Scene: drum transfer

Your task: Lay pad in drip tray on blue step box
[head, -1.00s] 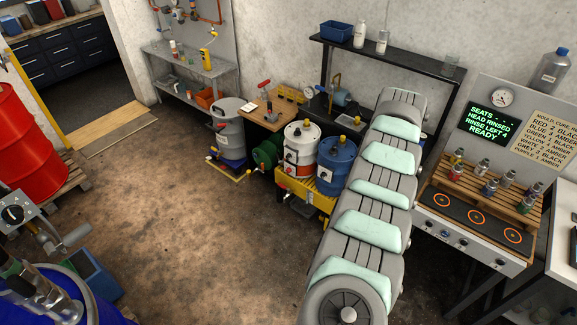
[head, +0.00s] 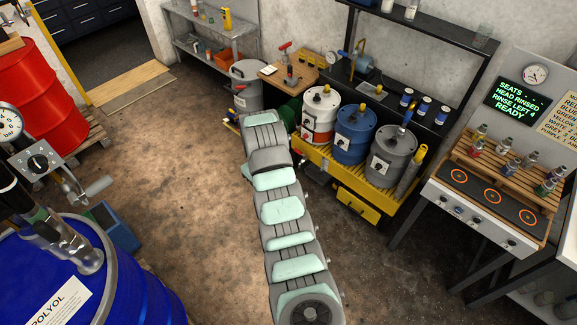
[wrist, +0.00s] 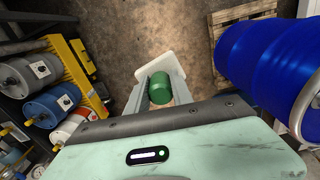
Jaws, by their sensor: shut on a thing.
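My gripper (wrist: 160,92) shows in the wrist view, its two pale fingers closed around a green cylinder (wrist: 159,87). A pale slab with rounded corners (wrist: 154,66) lies just beyond the cylinder at the fingertips; I cannot tell whether the two are joined, or which is the pad. In the head view my arm hides the gripper. A blue box (head: 122,235), apparently the step box, stands on the floor beside the large blue drum (head: 150,285). Its top is partly hidden by the drum, and I cannot make out the drip tray.
A yellow pallet (head: 345,181) carries white, blue and grey drums right of my arm. A red drum (head: 35,85) stands on a wooden pallet at left. A bench with hot plates (head: 490,195) is at right. The brown floor (head: 190,160) between my arm and the blue box is clear.

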